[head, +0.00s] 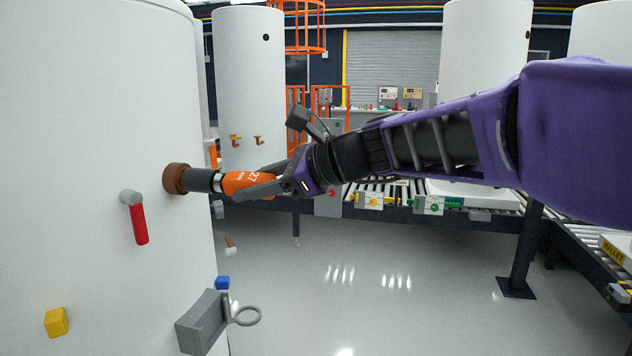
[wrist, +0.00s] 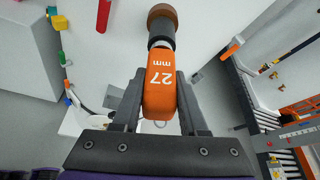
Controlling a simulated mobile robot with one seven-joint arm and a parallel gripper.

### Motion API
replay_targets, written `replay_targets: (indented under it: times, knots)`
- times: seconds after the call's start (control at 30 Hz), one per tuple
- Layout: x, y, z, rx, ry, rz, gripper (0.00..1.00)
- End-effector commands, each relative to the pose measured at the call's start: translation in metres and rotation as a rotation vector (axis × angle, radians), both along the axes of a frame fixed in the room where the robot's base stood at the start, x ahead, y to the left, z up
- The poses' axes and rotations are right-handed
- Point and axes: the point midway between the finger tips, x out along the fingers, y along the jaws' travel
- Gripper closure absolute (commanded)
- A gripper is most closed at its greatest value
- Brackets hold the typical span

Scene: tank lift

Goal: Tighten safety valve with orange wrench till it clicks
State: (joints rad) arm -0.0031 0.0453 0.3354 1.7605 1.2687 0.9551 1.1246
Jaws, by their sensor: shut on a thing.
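The orange wrench (head: 247,184), marked 27 mm, is held level in my gripper (head: 283,187). Its dark grey socket end points left and meets the brown safety valve (head: 175,178) on the white tank's side. In the wrist view the orange wrench (wrist: 160,82) sits between the two dark fingers of my gripper (wrist: 160,105), which are shut on it. The brown valve (wrist: 162,14) shows at the top, in line with the socket. The socket covers the valve's near face, so I cannot tell how deeply it is seated.
A red-handled lever (head: 138,222), a yellow block (head: 56,321) and a grey holder with a ring (head: 203,322) are on the white tank (head: 80,130). A roller conveyor (head: 400,197) runs behind my arm. The floor (head: 350,290) in front is clear.

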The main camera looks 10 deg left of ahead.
Motion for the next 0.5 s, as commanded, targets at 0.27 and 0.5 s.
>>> replay_targets:
  times: [0.27,0.5]
  knots:
    - [-0.0001,0.0021,0.0028,0.002,0.004,0.0,1.0]
    - [0.0007,0.0022,0.0093,0.011,0.143,0.0,1.0]
